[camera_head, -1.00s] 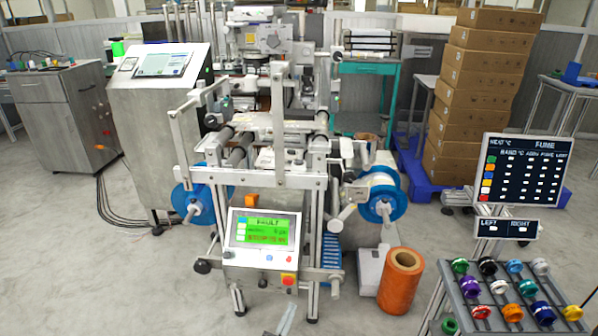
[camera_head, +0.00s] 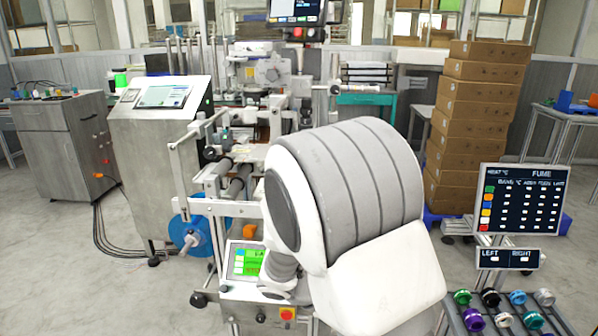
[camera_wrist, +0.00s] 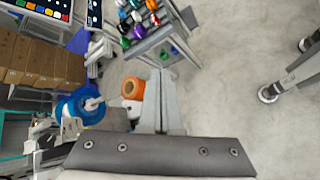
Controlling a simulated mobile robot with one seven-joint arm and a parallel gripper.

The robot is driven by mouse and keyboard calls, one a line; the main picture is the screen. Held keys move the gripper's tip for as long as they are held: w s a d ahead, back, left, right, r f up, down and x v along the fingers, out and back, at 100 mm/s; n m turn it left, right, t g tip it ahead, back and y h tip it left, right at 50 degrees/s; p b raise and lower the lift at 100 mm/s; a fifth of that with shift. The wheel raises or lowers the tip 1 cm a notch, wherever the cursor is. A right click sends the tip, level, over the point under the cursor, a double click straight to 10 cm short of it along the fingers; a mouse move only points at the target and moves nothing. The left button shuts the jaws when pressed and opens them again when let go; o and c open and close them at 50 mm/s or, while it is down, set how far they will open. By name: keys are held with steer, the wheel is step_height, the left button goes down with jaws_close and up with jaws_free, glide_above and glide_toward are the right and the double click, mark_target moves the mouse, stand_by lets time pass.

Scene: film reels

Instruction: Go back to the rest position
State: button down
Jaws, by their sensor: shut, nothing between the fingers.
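My gripper (camera_wrist: 160,100) shows in the wrist view with its two grey fingers together and nothing between them. It hangs in free air above the floor, apart from the machine and the rack. In the head view my white and grey arm covers the middle and right of the machine (camera_head: 183,165), and my gripper is not seen there. The machine's green screen (camera_head: 243,262) is partly hidden by my arm. The left blue reel (camera_head: 200,236) shows in the head view. The right blue reel (camera_wrist: 72,108) shows in the wrist view.
A rack of coloured spools (camera_head: 489,298) stands at the lower right, below a dark sign board (camera_head: 520,200). Stacked cartons (camera_head: 475,130) stand behind it. An orange roll (camera_wrist: 132,88) stands on the floor near the rack. Open floor (camera_wrist: 235,80) lies beyond the rack in the wrist view.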

steer(key=s+r+m+t+y, duration=0.4)
steer(key=s+r+m+y, duration=0.65)
steer(key=s+r, duration=0.7)
step_height(320, 180, up, 21)
steer(key=p, duration=2.1)
steer(key=shift+w, duration=0.15)
